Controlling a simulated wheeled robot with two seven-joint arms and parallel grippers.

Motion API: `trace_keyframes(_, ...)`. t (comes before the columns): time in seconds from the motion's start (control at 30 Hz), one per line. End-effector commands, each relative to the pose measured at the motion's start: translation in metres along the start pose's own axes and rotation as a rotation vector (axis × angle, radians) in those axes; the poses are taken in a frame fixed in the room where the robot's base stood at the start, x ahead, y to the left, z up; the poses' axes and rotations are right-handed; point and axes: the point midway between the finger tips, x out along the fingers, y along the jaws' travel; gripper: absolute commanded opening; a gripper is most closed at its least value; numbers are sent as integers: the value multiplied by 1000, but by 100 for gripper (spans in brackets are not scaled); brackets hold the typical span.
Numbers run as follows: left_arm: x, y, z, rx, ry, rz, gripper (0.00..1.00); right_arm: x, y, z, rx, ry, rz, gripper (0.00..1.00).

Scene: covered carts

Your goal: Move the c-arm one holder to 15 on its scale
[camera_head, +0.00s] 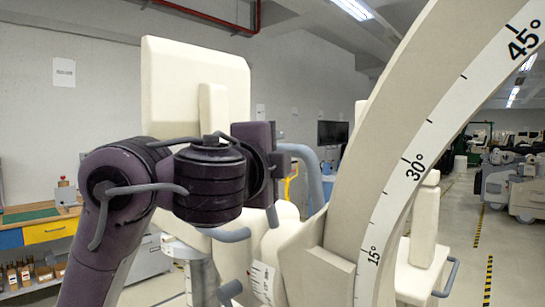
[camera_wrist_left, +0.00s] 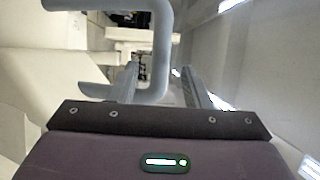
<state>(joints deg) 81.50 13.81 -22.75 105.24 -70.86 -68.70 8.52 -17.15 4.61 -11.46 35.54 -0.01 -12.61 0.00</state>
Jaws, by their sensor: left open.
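The c-arm (camera_head: 350,190) is a large beige arc that rises to the right. Its white scale strip (camera_head: 398,190) shows 15°, 30° and 45°. A beige block, seemingly the holder (camera_head: 308,262), sits against the arc's lower left, near the 15° mark; no pointer is clearly visible. A grey-blue looped handle (camera_head: 314,175) stands left of the arc. In the left wrist view, the handle (camera_wrist_left: 161,50) passes in front of my left gripper (camera_wrist_left: 160,78), its bar between the open fingers' lines. I cannot tell whether they touch. My right gripper is out of view.
A beige panel (camera_head: 190,85) stands behind my left arm. Another beige unit (camera_head: 422,245) with a blue-grey handle stands right of the arc. A workbench (camera_head: 45,228) is at the far left.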

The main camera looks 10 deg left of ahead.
Motion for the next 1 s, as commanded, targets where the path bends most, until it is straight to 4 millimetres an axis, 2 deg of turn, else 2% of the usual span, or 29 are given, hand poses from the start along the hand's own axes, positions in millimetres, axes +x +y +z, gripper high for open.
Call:
trace_keyframes(0.3, -9, 0, 1, 0, -1, -1, 43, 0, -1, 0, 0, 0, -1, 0)
trace_keyframes(1.0, -9, 0, 1, 0, -1, -2, 43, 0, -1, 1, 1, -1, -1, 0)
